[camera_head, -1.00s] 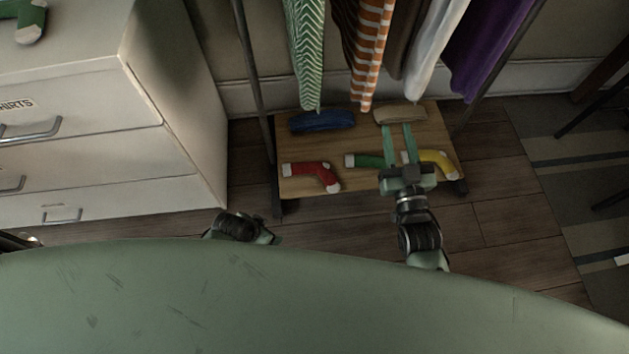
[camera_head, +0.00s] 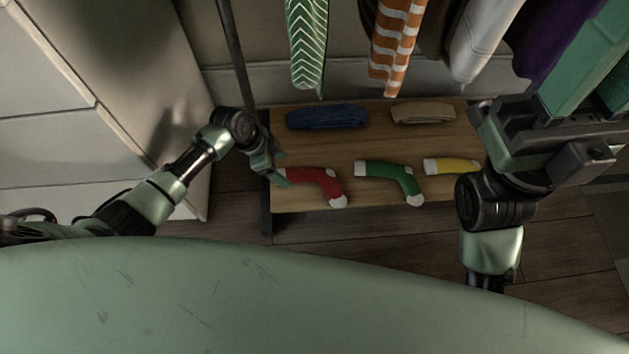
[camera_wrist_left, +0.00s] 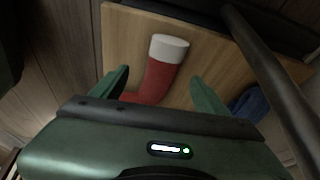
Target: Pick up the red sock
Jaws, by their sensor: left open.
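The red sock (camera_head: 314,181) with white ends lies on the low wooden shelf (camera_head: 300,146) of the clothes rack, at its front left. My left gripper (camera_head: 281,178) is at the sock's left end in the head view. In the left wrist view, the open left gripper (camera_wrist_left: 160,85) has one finger on each side of the red sock (camera_wrist_left: 155,80); its white end lies beyond the fingertips, and part of the sock is hidden by the gripper body. I cannot tell whether the fingers touch it. My right gripper (camera_head: 592,75) is raised at the upper right, open, its fingers partly cut off.
A green sock (camera_head: 390,176) and a yellow sock (camera_head: 452,166) lie to the right. Folded blue (camera_head: 327,117) and beige (camera_head: 423,112) clothes lie behind. The rack's dark post (camera_head: 237,55) stands close to my left gripper. A white dresser (camera_head: 150,100) stands at left.

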